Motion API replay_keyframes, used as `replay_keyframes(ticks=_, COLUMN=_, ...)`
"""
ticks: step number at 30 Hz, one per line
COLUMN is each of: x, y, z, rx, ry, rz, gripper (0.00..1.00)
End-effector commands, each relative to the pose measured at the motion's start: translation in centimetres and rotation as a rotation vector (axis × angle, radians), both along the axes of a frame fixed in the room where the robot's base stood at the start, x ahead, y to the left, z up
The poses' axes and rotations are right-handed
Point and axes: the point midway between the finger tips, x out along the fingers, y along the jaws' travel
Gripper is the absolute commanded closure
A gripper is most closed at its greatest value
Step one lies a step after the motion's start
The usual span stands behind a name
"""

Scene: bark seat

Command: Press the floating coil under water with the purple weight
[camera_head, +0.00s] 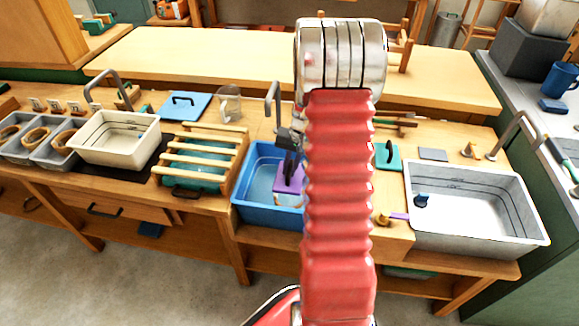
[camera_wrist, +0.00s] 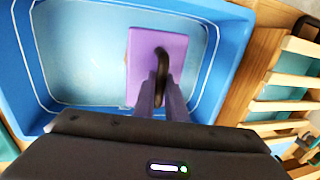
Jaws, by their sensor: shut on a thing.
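The purple weight (camera_head: 290,178) is a flat block with a dark loop handle, inside the blue basin (camera_head: 262,215). My gripper (camera_head: 289,153) is shut on the handle from above. In the wrist view the purple weight (camera_wrist: 140,68) sits over the pale basin floor, with the gripper fingers (camera_wrist: 163,95) at its handle. A small tan curved piece (camera_head: 278,201), perhaps part of the coil, shows at the weight's lower edge in the head view. The rest of the coil cannot be made out. Whether the weight touches it, or the water level, I cannot tell. My red arm hides the basin's right side.
A slatted rack (camera_head: 200,157) stands close left of the blue basin. Farther left are a cream basin (camera_head: 118,137) and grey trays with tan rings (camera_head: 70,142). A teal block with a black handle (camera_head: 387,156) and a grey sink (camera_head: 475,237) are to the right.

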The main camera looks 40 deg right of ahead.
Motion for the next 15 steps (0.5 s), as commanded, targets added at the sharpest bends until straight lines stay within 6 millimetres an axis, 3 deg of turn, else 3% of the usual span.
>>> replay_keyframes(ticks=15, x=0.0, y=0.0, z=-1.5, rx=-0.001, ry=-0.001, rz=0.001, gripper=1.00)
